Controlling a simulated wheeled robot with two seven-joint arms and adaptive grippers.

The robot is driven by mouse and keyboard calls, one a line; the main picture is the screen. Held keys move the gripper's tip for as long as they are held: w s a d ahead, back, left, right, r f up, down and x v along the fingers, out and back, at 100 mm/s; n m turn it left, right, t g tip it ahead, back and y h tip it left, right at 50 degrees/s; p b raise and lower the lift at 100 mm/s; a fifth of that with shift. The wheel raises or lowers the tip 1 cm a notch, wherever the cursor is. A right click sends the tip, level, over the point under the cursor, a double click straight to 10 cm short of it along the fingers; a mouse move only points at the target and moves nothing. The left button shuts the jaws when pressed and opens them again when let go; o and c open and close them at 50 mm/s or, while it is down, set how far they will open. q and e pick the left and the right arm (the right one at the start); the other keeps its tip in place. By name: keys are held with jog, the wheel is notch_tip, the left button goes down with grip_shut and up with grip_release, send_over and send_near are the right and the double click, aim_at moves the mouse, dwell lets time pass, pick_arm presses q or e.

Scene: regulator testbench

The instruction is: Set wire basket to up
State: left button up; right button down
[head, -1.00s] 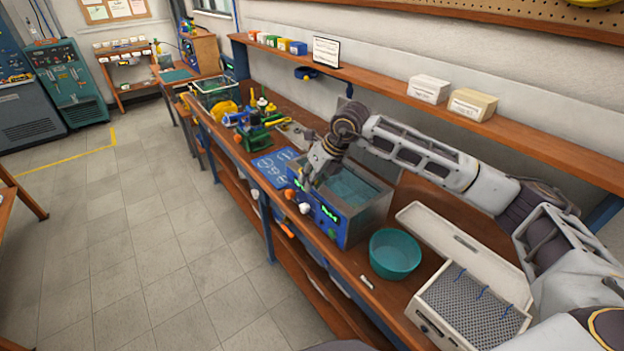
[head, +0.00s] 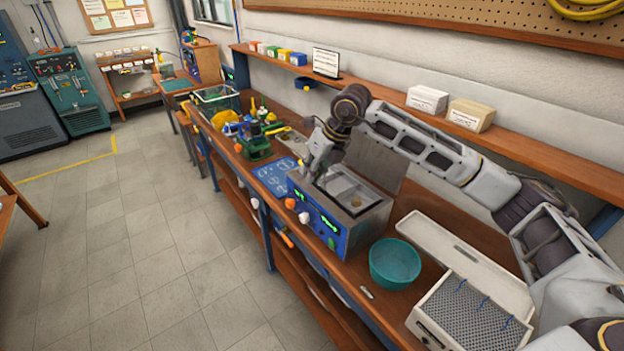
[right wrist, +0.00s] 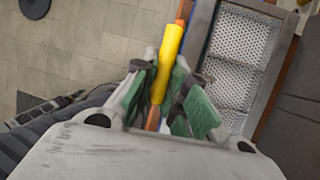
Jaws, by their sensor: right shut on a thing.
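The blue-fronted bath unit (head: 340,232) stands on the bench with its tank open at the top. The grey wire basket (head: 350,187) shows inside the tank opening, with a small brownish thing in it. In the right wrist view the perforated basket (right wrist: 238,45) lies to the right of my fingers. My right gripper (head: 310,177) is at the tank's left end. In the right wrist view my right gripper (right wrist: 166,88) has its green-padded fingers shut around a yellow handle (right wrist: 170,50) with orange ends. The handle's attachment to the basket is hidden. My left gripper is not in view.
A teal bowl (head: 395,264) stands right of the bath, beside a white tray (head: 470,315) with a perforated surface. A blue mat (head: 277,174) and green fixtures lie left of it. A raised panel (head: 375,162) stands behind the tank. The floor at left is clear.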

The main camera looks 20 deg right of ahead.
jog(key=shift+w+r, duration=0.15)
jog(key=shift+r, duration=0.2)
jog(key=c, duration=1.7)
grip_release()
jog(key=shift+o, duration=1.2)
jog(key=shift+f, duration=0.15)
jog(key=v, duration=1.2)
